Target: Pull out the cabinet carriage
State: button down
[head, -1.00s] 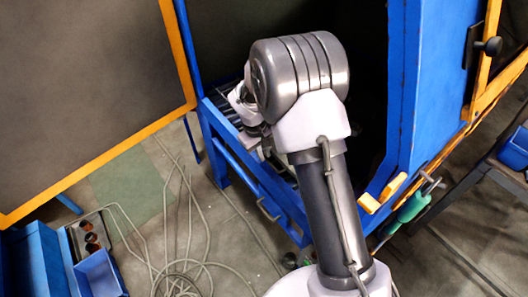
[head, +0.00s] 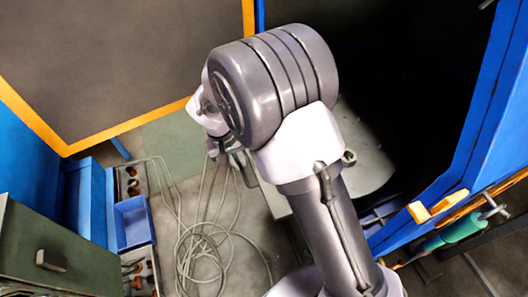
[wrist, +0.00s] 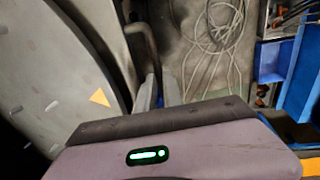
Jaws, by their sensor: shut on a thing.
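The cabinet carriage shows as a pale grey round plate (head: 368,160) behind my arm in the head view, partly outside the dark opening of the blue cabinet (head: 490,110). In the wrist view the plate (wrist: 45,70) fills the left side, with an orange triangle on it. A bent metal handle (wrist: 146,45) stands at the plate's right side. My gripper (wrist: 160,90) is shut on the handle; the exact contact is partly hidden by the wrist housing. In the head view my gripper (head: 228,158) is small and mostly hidden by my arm.
An open dark door with orange edging (head: 130,60) stands at the left. A loose grey cable (head: 205,245) lies on the floor. A blue bin (head: 132,222) and a green drawer unit (head: 55,250) stand at lower left. A green-handled tool (head: 460,228) is at the right.

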jog(key=s+a, duration=0.3)
jog(key=a, duration=0.4)
jog(key=s+a+p, duration=0.1)
jog(key=s+a, duration=0.2)
jog(key=a, duration=0.4)
jog(key=shift+a, duration=0.3)
jog(key=c, duration=1.8)
grip_release()
jog(key=shift+o, duration=0.2)
jog(key=shift+r+p, duration=0.1)
jog(key=shift+p, duration=0.2)
jog(key=a+r+p, duration=0.1)
jog(key=r+p, duration=0.2)
jog(key=r, duration=0.5)
jog(key=s+a+r+p, duration=0.1)
jog(key=a+r+p, duration=0.1)
jog(key=r, duration=0.7)
jog(key=shift+p, duration=0.55)
